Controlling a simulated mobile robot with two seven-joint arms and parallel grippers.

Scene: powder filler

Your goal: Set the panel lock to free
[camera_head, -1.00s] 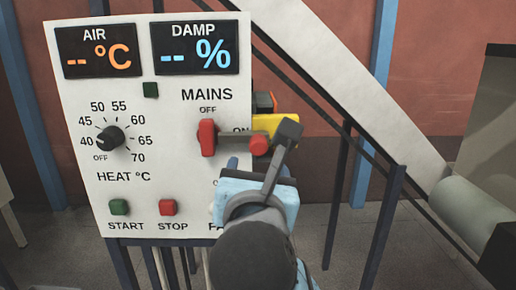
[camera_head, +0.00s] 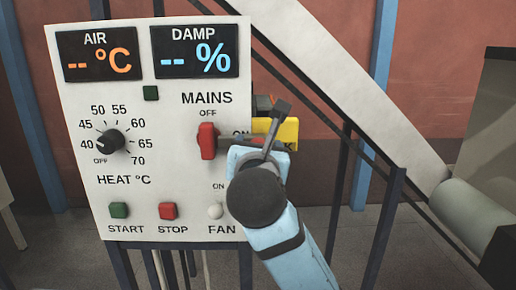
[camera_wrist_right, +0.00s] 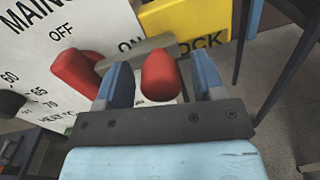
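A yellow plate (camera_head: 288,130) sticks out from the panel's right side, partly behind my right gripper. In the right wrist view the yellow plate (camera_wrist_right: 185,18) shows the end of the word LOCK. The mains switch has a red hub (camera_head: 207,141) and a grey bar pointing right, towards ON. In the right wrist view a red knob (camera_wrist_right: 158,76) stands near the bar's end, between the fingers of my right gripper (camera_wrist_right: 161,82). Gaps show on both sides of it, so the gripper is open. My left gripper is not in view.
The white panel (camera_head: 80,200) carries a heat dial (camera_head: 110,141), a green start button (camera_head: 119,210), a red stop button (camera_head: 168,210) and a white fan switch (camera_head: 215,210). Dark slanting rails and a pale chute (camera_head: 330,60) stand to the right.

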